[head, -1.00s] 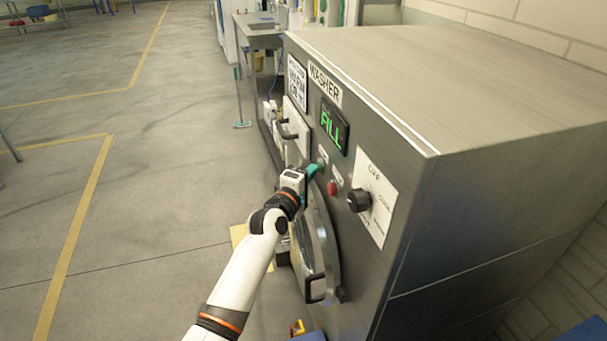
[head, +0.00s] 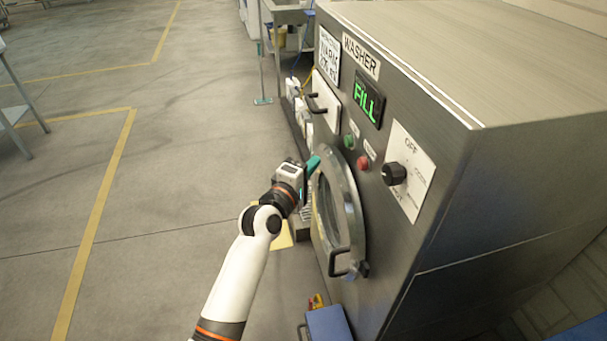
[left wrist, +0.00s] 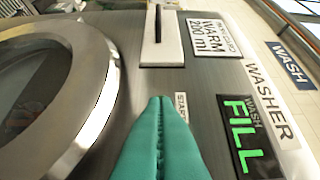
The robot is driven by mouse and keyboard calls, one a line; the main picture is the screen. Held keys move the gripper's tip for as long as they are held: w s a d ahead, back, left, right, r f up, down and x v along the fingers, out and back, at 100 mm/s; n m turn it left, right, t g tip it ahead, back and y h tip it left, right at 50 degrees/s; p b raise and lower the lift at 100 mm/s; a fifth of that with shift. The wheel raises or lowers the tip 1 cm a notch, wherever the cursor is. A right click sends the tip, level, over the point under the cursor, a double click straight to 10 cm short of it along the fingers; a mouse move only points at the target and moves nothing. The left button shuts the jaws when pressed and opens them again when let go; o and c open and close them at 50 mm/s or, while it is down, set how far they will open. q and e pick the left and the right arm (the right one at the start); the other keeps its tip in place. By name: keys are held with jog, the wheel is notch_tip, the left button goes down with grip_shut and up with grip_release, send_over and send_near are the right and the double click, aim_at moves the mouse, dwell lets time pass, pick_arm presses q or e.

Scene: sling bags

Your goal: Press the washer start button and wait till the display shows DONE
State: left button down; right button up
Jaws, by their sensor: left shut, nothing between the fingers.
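The steel washer (head: 430,200) stands at the right in the head view. Its display (head: 369,102) reads FILL in green, and the same display (left wrist: 243,135) shows in the left wrist view. The green start button (head: 349,141) is on the front panel in the head view; in the left wrist view the fingers hide it, beside the START label (left wrist: 181,108). My left gripper (head: 314,162) is shut and empty, with teal fingertips in front of the panel, a little apart from the button in the head view. My right gripper is not in view.
A red button (head: 363,162) and a black knob (head: 394,173) sit right of the start button. The round door (head: 352,215) is just below the gripper. A blue box (head: 328,325) is on the floor.

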pick_arm(q)
jog(key=v, duration=0.3)
jog(key=shift+a, duration=0.25)
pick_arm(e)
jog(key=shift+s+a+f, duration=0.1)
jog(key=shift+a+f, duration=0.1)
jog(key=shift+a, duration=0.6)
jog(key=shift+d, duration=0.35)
